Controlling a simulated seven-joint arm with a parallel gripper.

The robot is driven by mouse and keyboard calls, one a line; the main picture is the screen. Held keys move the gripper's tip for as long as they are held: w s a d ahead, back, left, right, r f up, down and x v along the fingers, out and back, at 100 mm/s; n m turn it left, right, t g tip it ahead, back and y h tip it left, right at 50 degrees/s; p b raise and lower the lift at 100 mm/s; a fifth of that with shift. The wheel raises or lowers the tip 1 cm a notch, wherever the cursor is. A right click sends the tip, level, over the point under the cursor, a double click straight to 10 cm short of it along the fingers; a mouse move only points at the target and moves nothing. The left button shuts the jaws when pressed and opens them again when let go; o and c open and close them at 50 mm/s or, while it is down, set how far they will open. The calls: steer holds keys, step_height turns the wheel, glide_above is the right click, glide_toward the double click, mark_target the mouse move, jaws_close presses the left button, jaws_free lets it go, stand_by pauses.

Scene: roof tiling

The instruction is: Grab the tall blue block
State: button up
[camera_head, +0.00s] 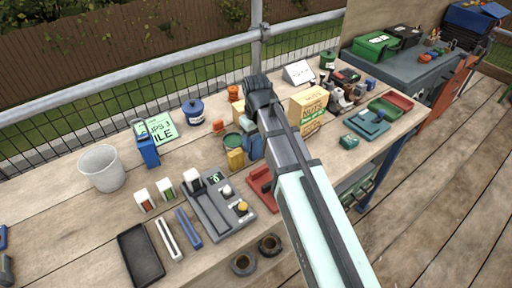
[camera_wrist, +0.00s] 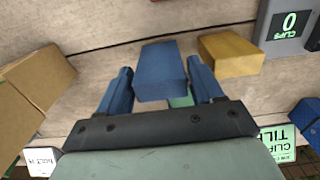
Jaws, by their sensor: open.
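The tall blue block (camera_wrist: 160,72) stands between the two blue fingers of my gripper (camera_wrist: 160,68) in the wrist view, with a gap showing on each side. My gripper is open and holds nothing. In the head view the blue block (camera_head: 253,147) is partly hidden by my arm, beside a yellow block (camera_head: 235,159). The yellow block also shows right of the blue block in the wrist view (camera_wrist: 232,55). The fingers are mostly hidden behind my arm in the head view.
A blue container (camera_head: 148,150) and white bucket (camera_head: 101,169) stand farther left. A rail runs behind.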

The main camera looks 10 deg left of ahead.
mark_target(256, 146)
steer(key=shift+f, duration=1.5)
steer(key=c, duration=0.7)
